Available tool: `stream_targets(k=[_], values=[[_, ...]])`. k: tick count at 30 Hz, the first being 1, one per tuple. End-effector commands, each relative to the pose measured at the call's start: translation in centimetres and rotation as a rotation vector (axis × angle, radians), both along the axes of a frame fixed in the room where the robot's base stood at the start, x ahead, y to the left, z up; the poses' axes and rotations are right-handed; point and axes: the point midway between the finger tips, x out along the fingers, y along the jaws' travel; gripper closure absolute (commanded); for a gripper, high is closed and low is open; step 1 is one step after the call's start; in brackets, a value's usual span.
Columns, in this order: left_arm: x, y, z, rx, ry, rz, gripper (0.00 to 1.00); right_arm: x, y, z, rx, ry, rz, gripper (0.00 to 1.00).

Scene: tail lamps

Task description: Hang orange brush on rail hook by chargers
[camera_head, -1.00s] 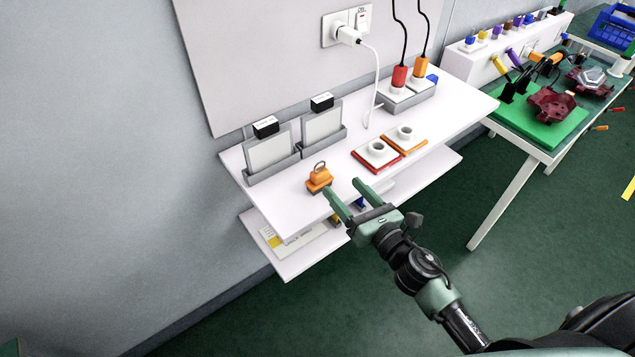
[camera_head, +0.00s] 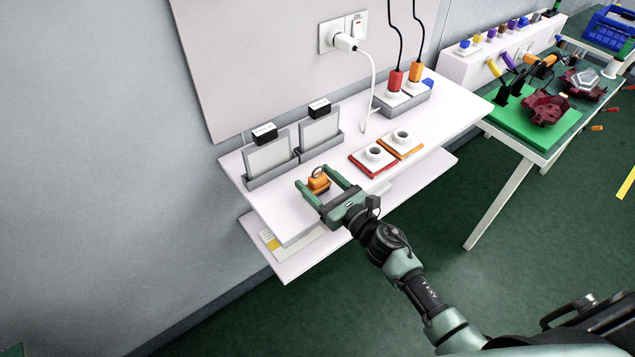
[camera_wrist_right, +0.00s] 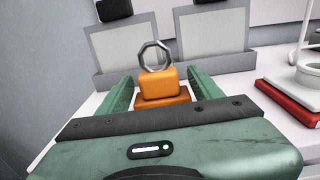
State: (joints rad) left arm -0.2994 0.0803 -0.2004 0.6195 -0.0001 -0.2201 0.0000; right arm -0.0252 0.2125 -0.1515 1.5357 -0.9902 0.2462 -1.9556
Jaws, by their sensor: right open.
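The orange brush (camera_head: 318,183) stands on the white shelf near its front edge, with a grey ring on top. It also shows in the right wrist view (camera_wrist_right: 160,86), ring upward. My right gripper (camera_head: 316,182) is open, with one green finger on each side of the brush. In the right wrist view the fingers (camera_wrist_right: 162,90) flank the brush with a visible gap on each side. The chargers (camera_head: 406,92) sit in a grey tray at the back right, one red plug and one orange plug in them. I cannot make out a rail hook. My left gripper is not in view.
Two grey holders with panels (camera_head: 269,159) stand along the wall behind the brush. Red and orange square bases with white cups (camera_head: 373,156) are to the right. A white cable hangs from the wall socket (camera_head: 343,37). A lower shelf (camera_head: 285,262) lies beneath.

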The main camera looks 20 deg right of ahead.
Motion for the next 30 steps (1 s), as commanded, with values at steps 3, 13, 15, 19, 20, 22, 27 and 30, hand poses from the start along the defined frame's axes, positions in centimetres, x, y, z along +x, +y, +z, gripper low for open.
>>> stream_targets(k=[3, 13, 15, 19, 20, 22, 27, 30], values=[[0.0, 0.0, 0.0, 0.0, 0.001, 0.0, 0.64, 0.0, 0.0, 0.0, 0.0, 0.0, 0.0, 0.48], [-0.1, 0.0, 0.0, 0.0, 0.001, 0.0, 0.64, 0.0, 0.0, 0.0, 0.001, 0.0, 0.0, 0.81], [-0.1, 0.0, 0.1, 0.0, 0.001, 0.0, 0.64, 0.0, 0.0, 0.2, 0.0, 0.0, 0.0, 0.81], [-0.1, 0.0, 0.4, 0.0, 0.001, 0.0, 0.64, 0.0, -0.1, 1.1, -0.002, -0.002, 0.001, 0.81], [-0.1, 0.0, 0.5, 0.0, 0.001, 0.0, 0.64, 0.0, -0.1, 1.4, -0.003, -0.002, 0.001, 0.81], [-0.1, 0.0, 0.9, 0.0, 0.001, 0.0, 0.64, 0.0, -0.1, 2.5, -0.005, -0.003, 0.002, 0.81], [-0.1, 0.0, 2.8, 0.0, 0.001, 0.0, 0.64, -0.1, -0.1, 7.3, -0.01, -0.006, 0.005, 0.81], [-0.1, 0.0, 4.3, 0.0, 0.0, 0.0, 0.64, 0.0, -0.1, 10.6, -0.01, -0.006, 0.005, 0.81]])
